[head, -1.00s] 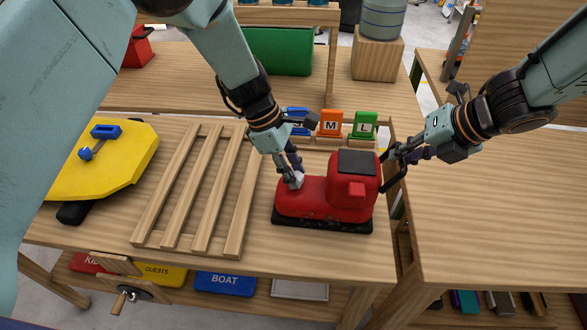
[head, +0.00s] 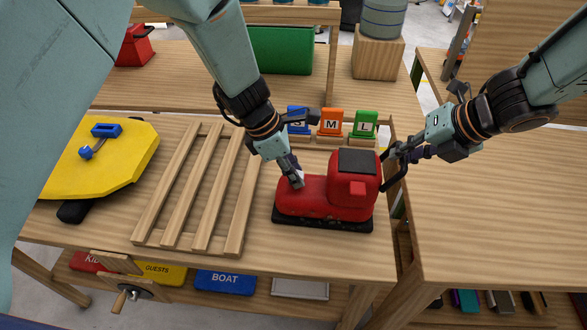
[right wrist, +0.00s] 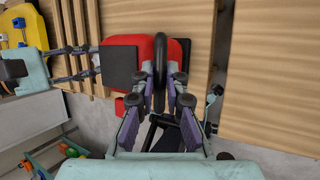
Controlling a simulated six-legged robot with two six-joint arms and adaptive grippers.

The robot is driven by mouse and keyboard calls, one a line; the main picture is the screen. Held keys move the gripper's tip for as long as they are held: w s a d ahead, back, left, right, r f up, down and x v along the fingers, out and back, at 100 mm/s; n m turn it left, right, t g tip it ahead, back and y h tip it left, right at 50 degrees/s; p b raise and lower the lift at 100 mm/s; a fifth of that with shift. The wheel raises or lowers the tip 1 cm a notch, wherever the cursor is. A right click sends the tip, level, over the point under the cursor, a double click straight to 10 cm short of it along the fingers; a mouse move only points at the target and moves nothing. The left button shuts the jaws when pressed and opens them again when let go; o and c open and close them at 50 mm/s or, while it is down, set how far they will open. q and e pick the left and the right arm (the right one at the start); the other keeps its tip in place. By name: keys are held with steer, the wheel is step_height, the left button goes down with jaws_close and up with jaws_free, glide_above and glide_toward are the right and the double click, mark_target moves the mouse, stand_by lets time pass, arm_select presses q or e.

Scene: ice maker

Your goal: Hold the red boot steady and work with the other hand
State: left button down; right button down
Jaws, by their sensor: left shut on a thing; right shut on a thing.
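The red boot (head: 325,195) stands upright on its black sole on the wooden table, toe to the left, with a black top. My right gripper (head: 393,165) is shut on a black loop (right wrist: 159,75) at the boot's heel end. The boot (right wrist: 147,47) also shows behind the loop in the right wrist view. My left gripper (head: 296,182) is at the top of the boot's toe, shut on a small whitish piece (head: 301,175) that is mostly hidden by the fingers. I cannot tell what the piece is.
A wooden slatted rack (head: 187,190) lies left of the boot. A yellow board (head: 125,165) with a blue part is farther left. Blue, orange (head: 331,122) and green (head: 365,124) size tags stand behind. A gap separates the right-hand table (head: 480,200).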

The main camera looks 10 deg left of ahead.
arm_select(q)
steer(key=c, duration=1)
jaws_free()
steer(key=shift+r, duration=0.1)
steer(key=v, duration=1.1)
steer(key=shift+a+r, duration=0.2)
steer(key=shift+r, duration=0.15)
steer(key=v, duration=0.7)
